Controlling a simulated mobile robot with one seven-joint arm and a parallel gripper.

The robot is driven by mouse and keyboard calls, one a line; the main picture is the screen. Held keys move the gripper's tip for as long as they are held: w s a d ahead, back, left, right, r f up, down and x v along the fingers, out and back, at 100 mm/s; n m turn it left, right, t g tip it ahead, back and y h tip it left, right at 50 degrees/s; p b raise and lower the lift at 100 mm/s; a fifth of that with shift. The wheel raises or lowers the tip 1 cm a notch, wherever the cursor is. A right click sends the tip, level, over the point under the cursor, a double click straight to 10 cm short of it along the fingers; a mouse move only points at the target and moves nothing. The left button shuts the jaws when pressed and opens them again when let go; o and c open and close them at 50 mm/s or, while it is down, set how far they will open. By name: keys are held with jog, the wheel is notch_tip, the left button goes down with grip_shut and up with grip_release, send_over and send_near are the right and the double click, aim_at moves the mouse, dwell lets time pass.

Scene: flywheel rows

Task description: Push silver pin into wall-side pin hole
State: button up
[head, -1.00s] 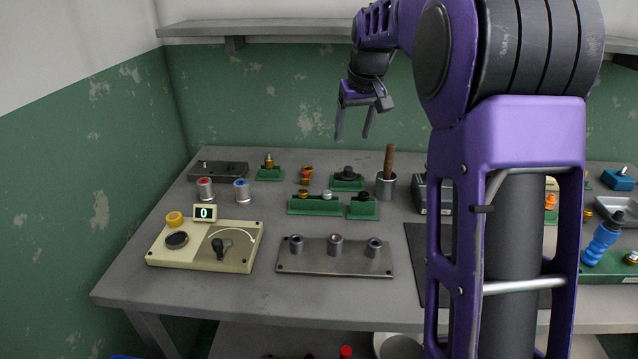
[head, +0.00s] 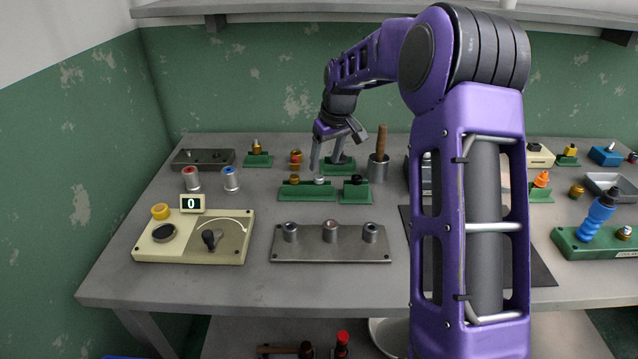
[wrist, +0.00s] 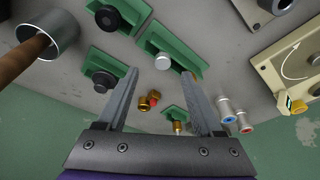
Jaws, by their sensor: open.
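The silver pin (head: 319,180) stands in the long green block (head: 306,193), right of a brass-topped piece (head: 294,179). In the wrist view the silver pin's round head (wrist: 162,62) shows between the fingertips, on the green block's edge. My gripper (head: 327,166) is open and empty, pointing down just above and behind the block. In the wrist view its two fingers (wrist: 160,74) are spread wide and hold nothing. I cannot make out a pin hole. A dark plate (head: 217,158) lies at the back left by the wall.
Green blocks with black knobs (head: 356,181) and a cup with a wooden handle (head: 378,168) stand close on the right. Red and blue capped cylinders (head: 192,179) are left. A cream dial panel (head: 170,249) and a plate with several sockets (head: 340,256) lie in front.

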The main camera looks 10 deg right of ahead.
aim_at(319, 177)
jog(key=shift+a+b+x, duration=0.15)
jog(key=shift+b+x, duration=0.05)
jog(key=shift+x, duration=1.25)
jog(key=shift+a+b+x, duration=0.15)
jog(key=shift+x, duration=1.35)
jog(key=shift+r, duration=0.1)
grip_shut()
